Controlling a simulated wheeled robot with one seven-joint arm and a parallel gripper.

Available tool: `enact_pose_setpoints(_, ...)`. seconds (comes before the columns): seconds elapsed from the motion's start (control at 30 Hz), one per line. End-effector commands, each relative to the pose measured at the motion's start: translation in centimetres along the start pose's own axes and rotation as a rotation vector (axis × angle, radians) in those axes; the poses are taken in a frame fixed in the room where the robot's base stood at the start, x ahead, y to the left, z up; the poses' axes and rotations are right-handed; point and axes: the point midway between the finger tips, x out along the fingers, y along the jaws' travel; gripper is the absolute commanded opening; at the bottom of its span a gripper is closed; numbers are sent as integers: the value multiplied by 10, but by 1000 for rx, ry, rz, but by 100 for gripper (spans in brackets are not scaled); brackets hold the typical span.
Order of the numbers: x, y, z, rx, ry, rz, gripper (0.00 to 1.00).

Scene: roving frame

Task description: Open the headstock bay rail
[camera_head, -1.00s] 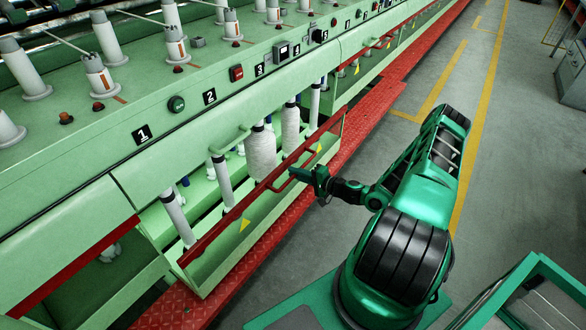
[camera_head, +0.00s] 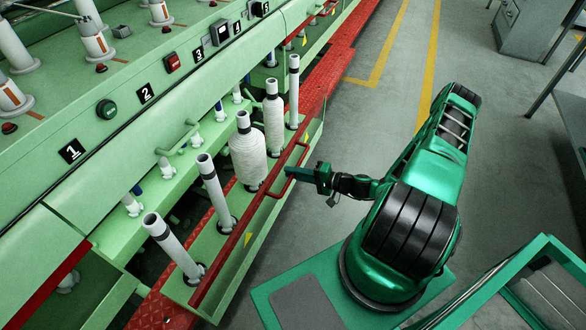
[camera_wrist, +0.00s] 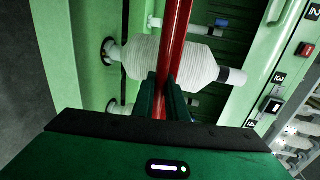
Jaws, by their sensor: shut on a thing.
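The headstock bay rail (camera_head: 238,240) is a long red bar along the front of a light green tray; it also shows in the wrist view (camera_wrist: 179,30). The tray stands out from the machine's green face, with white tubes and wound bobbins on it exposed. My gripper (camera_head: 289,172) is at the rail's middle, shut on its red handle. In the wrist view, my dark green fingers (camera_wrist: 161,100) close on the red bar, and a white bobbin (camera_wrist: 172,58) lies behind it. The fingertips' contact is partly hidden.
The frame's numbered face (camera_head: 110,120) carries a green button and a red switch. A red tread strip (camera_head: 340,60) runs along the machine's foot. A grey cabinet (camera_head: 525,28) stands at the back right.

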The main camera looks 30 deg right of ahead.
Motion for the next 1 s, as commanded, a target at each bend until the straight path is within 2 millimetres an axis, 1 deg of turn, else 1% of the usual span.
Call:
enact_pose_setpoints(0.03, -1, 3, 6, 3, -12, 7, 0)
enact_pose_setpoints(0.13, -1, 3, 10, 2, -19, 7, 0)
enact_pose_setpoints(0.57, 0, 4, 13, 1, -25, 8, 0)
enact_pose_setpoints(0.6, 0, 4, 13, 1, -25, 8, 19)
enact_pose_setpoints(0.63, 0, 3, 12, 1, -24, 7, 27)
enact_pose_setpoints(0.67, 0, 3, 12, 1, -24, 6, 30)
enact_pose_setpoints(1.0, -3, 1, 9, -1, -19, 3, 30)
